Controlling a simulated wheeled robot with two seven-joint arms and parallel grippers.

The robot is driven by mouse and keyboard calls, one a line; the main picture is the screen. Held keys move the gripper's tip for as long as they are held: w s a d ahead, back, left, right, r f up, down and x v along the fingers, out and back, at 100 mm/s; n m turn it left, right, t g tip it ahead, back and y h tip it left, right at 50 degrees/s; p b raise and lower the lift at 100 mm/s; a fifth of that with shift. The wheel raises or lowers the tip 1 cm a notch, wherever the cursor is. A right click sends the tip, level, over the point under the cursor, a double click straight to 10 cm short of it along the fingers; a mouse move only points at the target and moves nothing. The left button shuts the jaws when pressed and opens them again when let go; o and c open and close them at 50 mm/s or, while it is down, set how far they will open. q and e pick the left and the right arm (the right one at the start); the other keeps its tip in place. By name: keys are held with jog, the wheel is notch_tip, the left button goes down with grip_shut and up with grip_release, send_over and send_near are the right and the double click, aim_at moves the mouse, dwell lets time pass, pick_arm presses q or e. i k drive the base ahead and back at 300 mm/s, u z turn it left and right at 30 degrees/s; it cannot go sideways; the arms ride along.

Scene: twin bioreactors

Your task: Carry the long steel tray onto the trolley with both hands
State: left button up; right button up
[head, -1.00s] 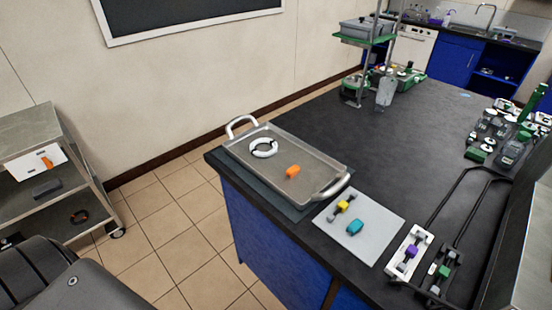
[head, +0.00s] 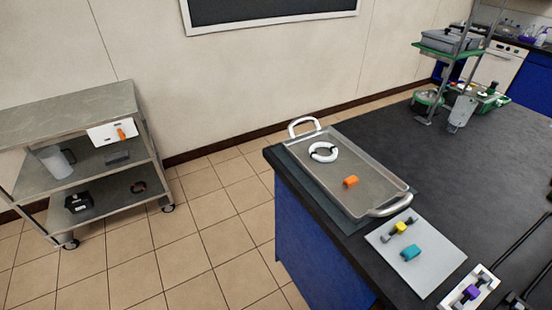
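The long steel tray (head: 337,181) lies on a dark mat at the left corner of the black bench. It has a raised handle at each end, the far one (head: 304,126) and the near one (head: 390,206). A white ring (head: 323,152) and an orange piece (head: 350,181) lie in it. The steel trolley (head: 72,114) stands on the floor at the left, apart from the bench. Its top shelf is bare. Neither of my grippers shows in the head view.
The trolley's lower shelves hold a clear jug (head: 55,162), a white box (head: 112,133) and dark items. A light grey mat (head: 416,253) with small yellow and teal pieces lies close to the tray's near end. Tiled floor (head: 213,208) is clear between trolley and bench. A green-shelved stand (head: 449,50) rises behind.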

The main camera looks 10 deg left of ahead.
aim_at(61, 112)
jog(key=u, duration=1.35)
jog(key=i, duration=1.7)
jog(key=z, duration=2.95)
